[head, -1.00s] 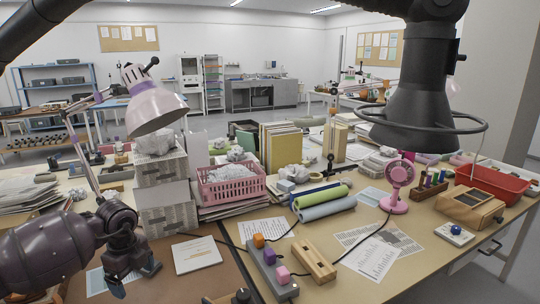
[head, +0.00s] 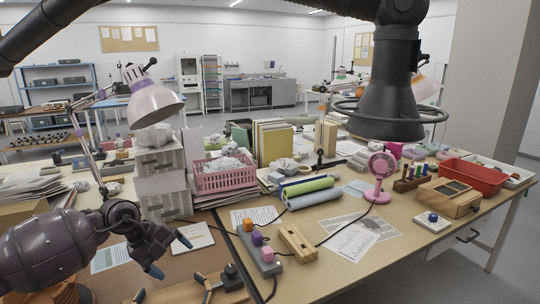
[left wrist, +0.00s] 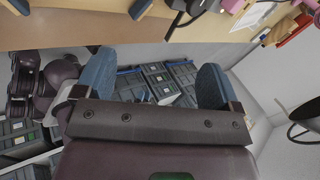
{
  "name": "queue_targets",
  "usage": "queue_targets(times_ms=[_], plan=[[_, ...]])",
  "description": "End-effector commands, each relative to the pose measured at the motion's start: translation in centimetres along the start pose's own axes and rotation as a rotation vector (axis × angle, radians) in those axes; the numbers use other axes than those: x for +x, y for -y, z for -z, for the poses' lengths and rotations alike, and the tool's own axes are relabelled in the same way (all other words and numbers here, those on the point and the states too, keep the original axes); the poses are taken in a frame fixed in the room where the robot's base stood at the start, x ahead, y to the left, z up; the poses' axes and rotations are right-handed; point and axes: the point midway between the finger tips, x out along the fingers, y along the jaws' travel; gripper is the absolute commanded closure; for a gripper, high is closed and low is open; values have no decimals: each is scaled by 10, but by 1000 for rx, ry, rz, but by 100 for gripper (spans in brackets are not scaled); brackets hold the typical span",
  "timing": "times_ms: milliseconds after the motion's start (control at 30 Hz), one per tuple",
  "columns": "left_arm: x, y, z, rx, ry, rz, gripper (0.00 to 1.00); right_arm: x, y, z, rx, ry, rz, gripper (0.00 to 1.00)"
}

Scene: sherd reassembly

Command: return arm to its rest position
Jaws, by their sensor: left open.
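My left gripper (head: 170,256) is at the lower left of the head view, above the brown mat (head: 192,262) at the bench's near side. Its blue-tipped fingers are apart, with nothing between them. In the left wrist view the two blue fingers (left wrist: 155,72) also stand wide apart and empty, with the floor and dark crates beyond them. The bench edge is at the top of that view. My right gripper does not show in either view.
A white card (head: 195,238) lies just behind the left gripper. A grey block with coloured knobs (head: 262,256) and a wooden block (head: 297,243) lie to its right. A pink basket (head: 224,179) and a lamp (head: 152,103) stand behind.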

Motion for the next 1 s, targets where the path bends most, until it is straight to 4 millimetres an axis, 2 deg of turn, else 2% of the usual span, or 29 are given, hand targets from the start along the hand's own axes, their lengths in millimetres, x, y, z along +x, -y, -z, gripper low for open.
queue_targets(times_ms=[33,100,200,333,467,567,667,867,1000], plan=[[-2,24,14,57,-39,107,12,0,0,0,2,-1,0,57],[-5,53,33,127,-90,267,12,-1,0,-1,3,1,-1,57],[-10,86,61,177,-148,499,12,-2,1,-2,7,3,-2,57],[-21,113,89,154,-180,792,12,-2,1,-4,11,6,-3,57],[-29,119,102,20,-160,1044,12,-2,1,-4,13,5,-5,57],[-32,109,102,-144,-114,1184,12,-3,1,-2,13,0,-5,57],[-28,88,97,-327,-57,1263,12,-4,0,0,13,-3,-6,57],[-7,27,90,-705,45,1291,12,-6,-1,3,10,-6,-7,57],[13,-26,94,-960,92,1252,12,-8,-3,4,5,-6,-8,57]])
